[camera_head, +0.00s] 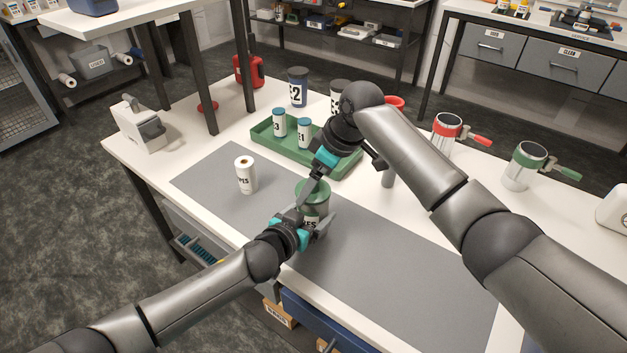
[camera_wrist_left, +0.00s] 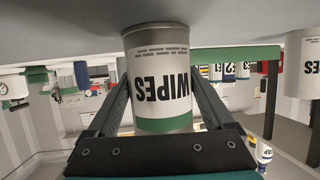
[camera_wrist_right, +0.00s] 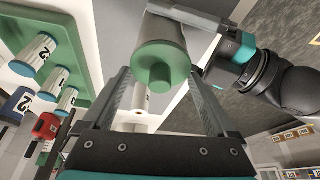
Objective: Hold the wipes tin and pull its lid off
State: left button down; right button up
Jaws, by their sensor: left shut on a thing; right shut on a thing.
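The wipes tin (camera_head: 311,222) stands upright on the grey mat, with a white label and a green lid (camera_head: 318,198). My left gripper (camera_head: 316,216) is shut on the tin's body from the near side; in the left wrist view the tin (camera_wrist_left: 160,75) sits between its fingers, with its label upside down. My right gripper (camera_head: 313,187) comes from above and is shut on the lid. In the right wrist view the lid (camera_wrist_right: 157,55) and its round knob (camera_wrist_right: 160,76) lie between the fingers. Part of the lid is hidden by my right gripper in the head view.
A white wipes roll (camera_head: 246,176) stands left of the tin. Behind is a green tray (camera_head: 262,140) with teal-capped bottles. Mugs with red (camera_head: 446,133) and green (camera_head: 523,168) bands stand at the right. The mat (camera_head: 405,270) is clear at the front right.

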jog(key=shift+r, duration=0.15)
jog(key=shift+r, duration=0.9)
jog(key=shift+r, duration=2.05)
pick_arm(q)
grip_release()
